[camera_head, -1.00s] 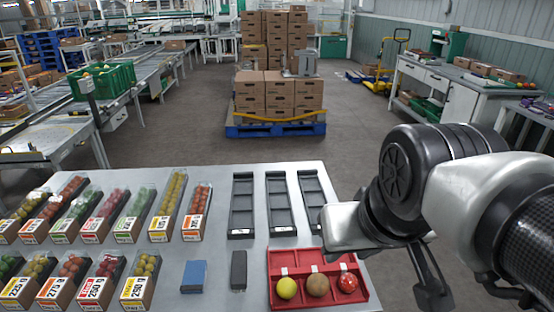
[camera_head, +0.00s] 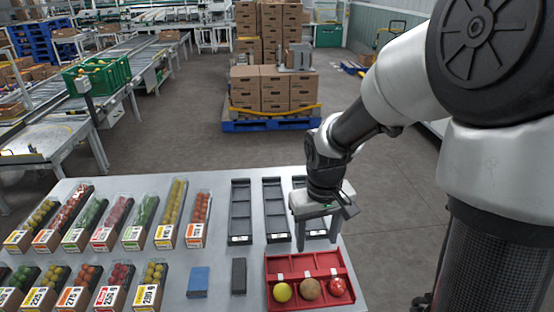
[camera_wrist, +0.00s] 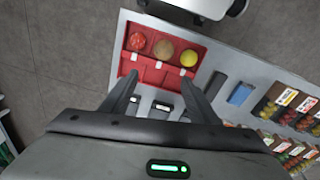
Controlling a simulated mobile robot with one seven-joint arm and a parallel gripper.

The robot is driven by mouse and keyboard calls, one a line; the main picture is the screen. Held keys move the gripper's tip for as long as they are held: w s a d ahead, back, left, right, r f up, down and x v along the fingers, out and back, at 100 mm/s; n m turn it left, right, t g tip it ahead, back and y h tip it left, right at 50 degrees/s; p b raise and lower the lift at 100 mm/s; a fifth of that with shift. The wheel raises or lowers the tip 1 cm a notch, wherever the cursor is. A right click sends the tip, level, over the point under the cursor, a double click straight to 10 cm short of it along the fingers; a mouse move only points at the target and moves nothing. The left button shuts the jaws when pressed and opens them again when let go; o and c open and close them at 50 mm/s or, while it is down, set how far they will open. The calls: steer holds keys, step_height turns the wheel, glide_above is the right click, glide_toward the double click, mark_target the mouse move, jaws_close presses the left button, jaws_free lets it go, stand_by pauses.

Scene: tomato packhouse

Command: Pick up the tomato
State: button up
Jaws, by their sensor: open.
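A red tomato (camera_head: 337,286) sits in the right part of a red tray (camera_head: 291,263) at the table's front right. It also shows in the wrist view (camera_wrist: 136,41), at the left of the row of three round items. A brown round item (camera_head: 310,289) and a yellow one (camera_head: 282,292) lie beside it in the same tray. My gripper (camera_head: 320,243) is open and empty. It hangs above and behind the tray, apart from the tomato. In the wrist view its two fingers (camera_wrist: 160,88) point toward the tray with a wide gap.
Black empty trays (camera_head: 240,212) stand behind the red tray, one partly hidden by my gripper. A blue block (camera_head: 198,282) and a dark block (camera_head: 239,276) lie left of it. Packed punnets (camera_head: 165,229) fill the table's left side. Stacked cartons (camera_head: 273,88) stand beyond on a blue pallet.

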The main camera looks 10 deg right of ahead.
steer(key=f, duration=0.1)
steer(key=b, duration=0.2)
glide_above(311, 284)
steer(key=shift+n+g, duration=0.4)
steer(key=f, duration=1.2)
steer(key=shift+w+f, duration=0.25)
steer(key=shift+w, duration=0.1)
steer(key=f, duration=0.4)
steer(key=shift+s+f+b, duration=0.15)
steer(key=shift+s+b, duration=0.2)
steer(key=shift+f, duration=0.5)
steer(key=c, duration=0.5)
